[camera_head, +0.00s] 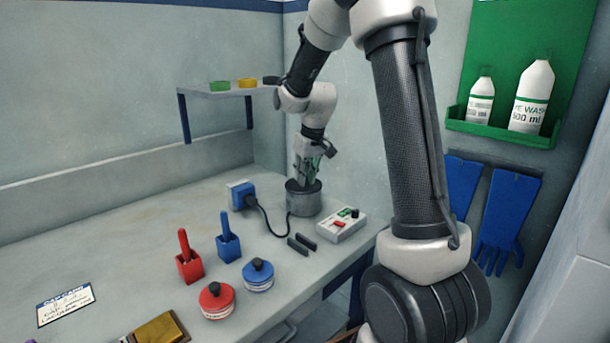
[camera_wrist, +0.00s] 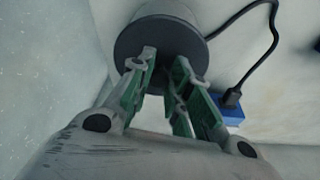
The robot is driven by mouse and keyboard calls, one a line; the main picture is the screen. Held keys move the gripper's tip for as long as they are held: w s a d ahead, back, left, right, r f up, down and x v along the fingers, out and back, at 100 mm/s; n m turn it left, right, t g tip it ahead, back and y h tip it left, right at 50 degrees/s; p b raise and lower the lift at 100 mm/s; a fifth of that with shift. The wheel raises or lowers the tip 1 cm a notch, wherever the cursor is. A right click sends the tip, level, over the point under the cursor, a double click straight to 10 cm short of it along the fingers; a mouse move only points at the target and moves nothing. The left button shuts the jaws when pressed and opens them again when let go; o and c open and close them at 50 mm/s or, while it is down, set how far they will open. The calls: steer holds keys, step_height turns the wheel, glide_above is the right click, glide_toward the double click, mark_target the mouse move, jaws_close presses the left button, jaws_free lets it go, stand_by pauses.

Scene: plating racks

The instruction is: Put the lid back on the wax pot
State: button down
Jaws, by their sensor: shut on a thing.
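The wax pot (camera_head: 304,204) is a grey cylinder at the back right of the bench, near the wall corner. Its dark round lid (camera_head: 292,186) is at the pot's top; I cannot tell whether it rests fully on the rim. My gripper (camera_head: 309,179) points down over the pot and is shut on the lid, by a knob mostly hidden between the fingers. In the wrist view, the green-padded fingers (camera_wrist: 164,60) meet at the middle of the dark lid (camera_wrist: 133,48), with the grey pot wall (camera_wrist: 165,12) behind it.
A blue plug box (camera_head: 242,195) with a black cable stands left of the pot. A control box (camera_head: 342,226) and two dark bars (camera_head: 301,244) are in front. Red and blue holders (camera_head: 190,266) and jars (camera_head: 258,275) stand nearer. A shelf (camera_head: 225,91) is above left.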

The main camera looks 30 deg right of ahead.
stand_by(0.3)
steer(key=c, duration=0.8)
jaws_free()
steer(key=shift+o, duration=0.2)
steer(key=shift+r, duration=3.5)
steer(key=shift+c, duration=0.2)
jaws_close()
